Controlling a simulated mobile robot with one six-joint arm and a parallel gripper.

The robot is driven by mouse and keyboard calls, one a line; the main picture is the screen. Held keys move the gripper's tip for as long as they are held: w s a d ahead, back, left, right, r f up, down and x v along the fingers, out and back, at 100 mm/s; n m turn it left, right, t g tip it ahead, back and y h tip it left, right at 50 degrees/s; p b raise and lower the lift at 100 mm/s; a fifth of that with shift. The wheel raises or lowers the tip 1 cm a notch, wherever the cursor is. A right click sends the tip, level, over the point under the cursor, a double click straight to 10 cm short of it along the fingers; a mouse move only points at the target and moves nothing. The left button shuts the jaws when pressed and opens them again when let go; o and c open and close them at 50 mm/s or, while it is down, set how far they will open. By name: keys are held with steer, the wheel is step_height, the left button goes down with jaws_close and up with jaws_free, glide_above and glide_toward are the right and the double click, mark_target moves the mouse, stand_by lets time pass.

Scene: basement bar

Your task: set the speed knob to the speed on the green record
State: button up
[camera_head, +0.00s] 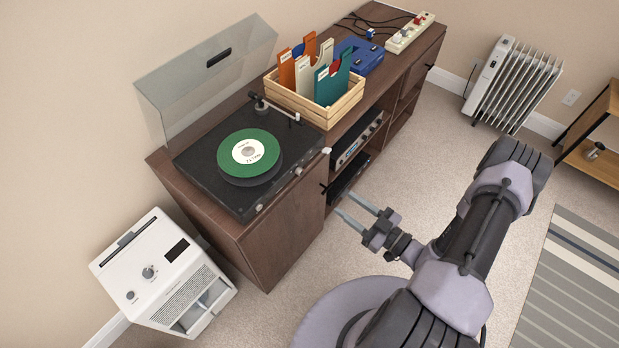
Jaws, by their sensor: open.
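A green record (249,152) with a pale centre label lies on the black turntable (213,190); the label's print is too small to read with certainty. The turntable sits on the left end of a brown wooden cabinet, its clear lid (205,85) raised behind it. Small knobs (260,208) show along the turntable's front edge; I cannot tell their markings or settings. The tonearm (272,107) rests at the far right side of the deck. My gripper (346,209) is open and empty, in front of the cabinet, right of the turntable and apart from it.
A wooden crate (318,117) with orange, cream and teal sleeves stands right of the turntable. A blue box (362,57) and a power strip (410,33) sit farther right. A white appliance (165,272) stands at lower left, a radiator (512,83) at back right. Carpet before the cabinet is clear.

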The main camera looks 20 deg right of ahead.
mark_target(302, 173)
steer(key=b+x, duration=0.3)
steer(key=x, duration=1.2)
steer(key=shift+a, duration=0.15)
jaws_close()
